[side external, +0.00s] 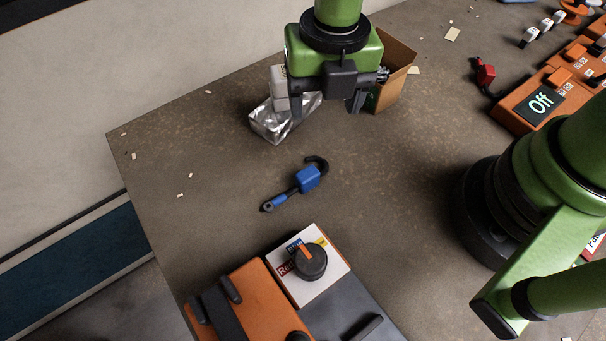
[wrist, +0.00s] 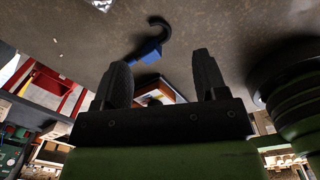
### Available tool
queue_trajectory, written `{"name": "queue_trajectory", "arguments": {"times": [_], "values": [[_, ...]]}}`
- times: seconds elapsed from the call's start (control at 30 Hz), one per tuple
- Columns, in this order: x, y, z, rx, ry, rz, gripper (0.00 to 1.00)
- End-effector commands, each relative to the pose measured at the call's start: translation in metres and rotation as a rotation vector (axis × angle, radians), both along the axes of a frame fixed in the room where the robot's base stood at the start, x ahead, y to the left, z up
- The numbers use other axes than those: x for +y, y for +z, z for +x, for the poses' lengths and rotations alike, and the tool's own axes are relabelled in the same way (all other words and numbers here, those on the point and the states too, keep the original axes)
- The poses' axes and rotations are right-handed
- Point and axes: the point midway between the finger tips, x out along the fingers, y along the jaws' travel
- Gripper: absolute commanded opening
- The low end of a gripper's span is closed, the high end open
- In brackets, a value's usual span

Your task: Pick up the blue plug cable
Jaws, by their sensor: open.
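The blue plug cable (side external: 308,179) lies on the brown table near its middle. It has a blue block-shaped body, a black curled end and a thin blue and black end with a tip. It also shows in the wrist view (wrist: 150,52), beyond my fingers, with its black hook at the top. My gripper (side external: 326,112) is above the table, behind the cable in the side view, and apart from it. The two dark fingers (wrist: 166,84) are spread with nothing between them touching.
A silver foil-like block (side external: 268,124) and a cardboard box (side external: 399,75) stand close to my gripper. Table around the cable is clear.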

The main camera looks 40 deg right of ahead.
Motion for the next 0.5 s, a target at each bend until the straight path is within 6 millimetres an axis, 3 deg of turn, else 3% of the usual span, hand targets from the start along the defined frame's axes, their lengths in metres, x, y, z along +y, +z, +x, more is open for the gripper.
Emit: {"name": "queue_trajectory", "arguments": {"times": [0.03, 0.1, 0.2, 0.5], "values": [[0.019, 0.002, -0.01, 0.01, 0.148, -0.009, 0.66], [0.034, 0.004, -0.021, 0.021, 0.301, -0.019, 0.66], [0.046, 0.005, -0.031, 0.033, 0.426, -0.027, 0.66], [0.049, -0.034, -0.034, 0.041, 0.466, -0.032, 0.66]]}}
